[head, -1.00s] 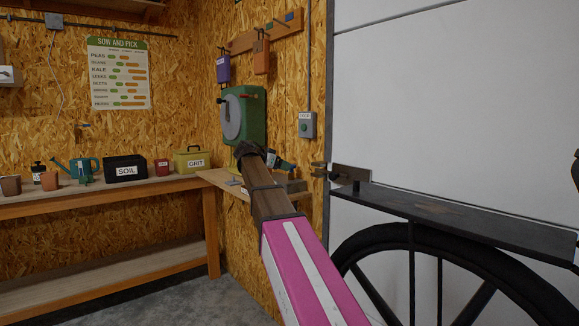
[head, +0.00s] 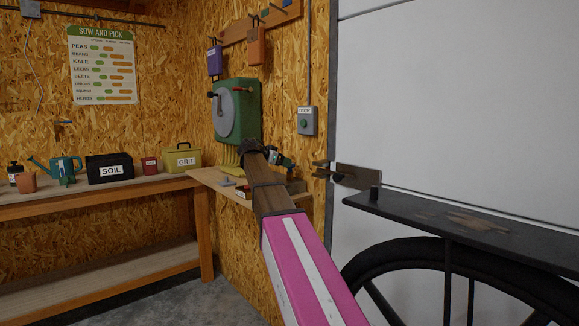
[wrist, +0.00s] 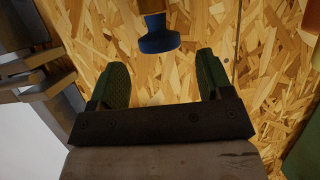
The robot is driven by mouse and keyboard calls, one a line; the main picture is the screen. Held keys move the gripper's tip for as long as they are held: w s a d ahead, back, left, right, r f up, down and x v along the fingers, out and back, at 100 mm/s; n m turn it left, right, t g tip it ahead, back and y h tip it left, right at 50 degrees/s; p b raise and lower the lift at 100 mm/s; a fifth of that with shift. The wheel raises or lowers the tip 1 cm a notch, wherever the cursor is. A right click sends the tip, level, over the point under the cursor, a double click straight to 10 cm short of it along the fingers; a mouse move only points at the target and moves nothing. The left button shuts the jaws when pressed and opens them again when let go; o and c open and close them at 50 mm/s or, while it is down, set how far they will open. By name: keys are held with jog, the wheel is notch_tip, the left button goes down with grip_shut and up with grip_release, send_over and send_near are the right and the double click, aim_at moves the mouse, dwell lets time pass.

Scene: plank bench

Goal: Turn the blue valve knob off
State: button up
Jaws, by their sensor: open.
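The blue valve knob (wrist: 160,40) shows in the wrist view at the top centre, in front of the particle-board wall. My gripper (wrist: 161,66) is open, with its two dark green fingers apart and nothing between them. The knob lies just beyond the fingertips, roughly centred between them; I see no contact. In the head view my arm reaches towards the wall corner, with the dark gripper end (head: 280,157) below and right of the green wall box.
A green wall box with a grey disc (head: 236,112) hangs behind my gripper. A small wooden shelf (head: 225,187) is below it. A grey switch box (head: 307,121) is to the right. A metal bracket (head: 356,176) and dark wheel rack (head: 460,228) stand close on the right.

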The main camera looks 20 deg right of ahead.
jog(key=shift+x, duration=2.7)
jog(key=shift+c, duration=0.4)
jog(key=c, duration=0.8)
